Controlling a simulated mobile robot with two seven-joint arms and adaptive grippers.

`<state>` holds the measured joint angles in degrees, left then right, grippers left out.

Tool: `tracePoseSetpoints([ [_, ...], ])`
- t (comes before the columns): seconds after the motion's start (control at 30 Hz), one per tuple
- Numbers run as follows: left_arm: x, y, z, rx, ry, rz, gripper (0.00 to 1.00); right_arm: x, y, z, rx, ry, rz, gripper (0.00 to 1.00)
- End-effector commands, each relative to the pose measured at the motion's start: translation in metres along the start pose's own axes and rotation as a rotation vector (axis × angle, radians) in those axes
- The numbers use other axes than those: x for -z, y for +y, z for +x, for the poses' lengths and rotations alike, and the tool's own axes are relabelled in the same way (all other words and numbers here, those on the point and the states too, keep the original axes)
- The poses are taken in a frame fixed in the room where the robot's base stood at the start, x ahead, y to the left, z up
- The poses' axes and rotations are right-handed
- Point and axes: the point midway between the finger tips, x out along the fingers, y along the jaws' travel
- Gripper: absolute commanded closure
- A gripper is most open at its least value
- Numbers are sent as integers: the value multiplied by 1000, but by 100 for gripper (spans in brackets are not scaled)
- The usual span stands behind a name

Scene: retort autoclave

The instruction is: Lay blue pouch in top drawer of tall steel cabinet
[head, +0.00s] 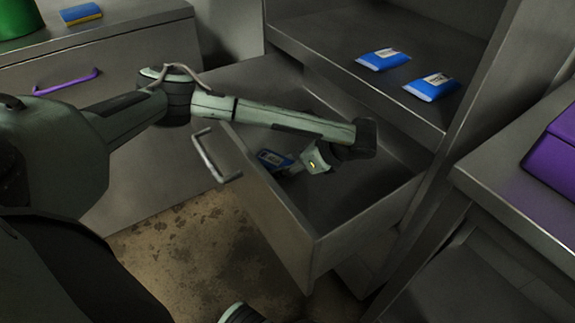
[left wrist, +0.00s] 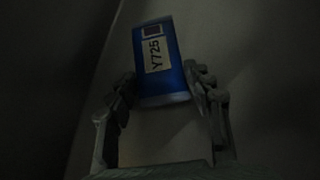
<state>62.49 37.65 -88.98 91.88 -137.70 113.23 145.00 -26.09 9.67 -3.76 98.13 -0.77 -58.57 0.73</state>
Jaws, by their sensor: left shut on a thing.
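A blue pouch (head: 271,158) with a white label is at my left gripper (head: 288,167), inside the open drawer (head: 275,220) of the tall steel cabinet (head: 455,150). In the left wrist view the pouch (left wrist: 178,82) stands between the two fingers, its label reading Y725. My left gripper (left wrist: 165,85) is shut on its sides. My left forearm reaches over the drawer's handle side and hides part of the drawer interior. I cannot tell whether the pouch touches the drawer floor.
Two more blue pouches lie on the cabinet shelf (head: 340,70) above the drawer. A low cabinet with a purple handle (head: 67,82) stands at left, with a blue and yellow item (head: 81,14) and a green container (head: 17,18) on top. A purple box (head: 555,150) sits at right.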

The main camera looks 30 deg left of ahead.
Motion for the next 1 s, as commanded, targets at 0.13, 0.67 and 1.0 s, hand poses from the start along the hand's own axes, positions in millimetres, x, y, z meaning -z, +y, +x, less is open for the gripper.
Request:
tracePoseSetpoints([
  [0.13,2,-1,1,3,0,-1,85,1,0,-1,0,2,1,67],
  [0.67,3,-1,3,2,0,-1,28,3,1,-4,-1,2,2,67],
  [1.0,1,-1,-6,5,2,0,28,4,1,-4,-1,12,1,67],
])
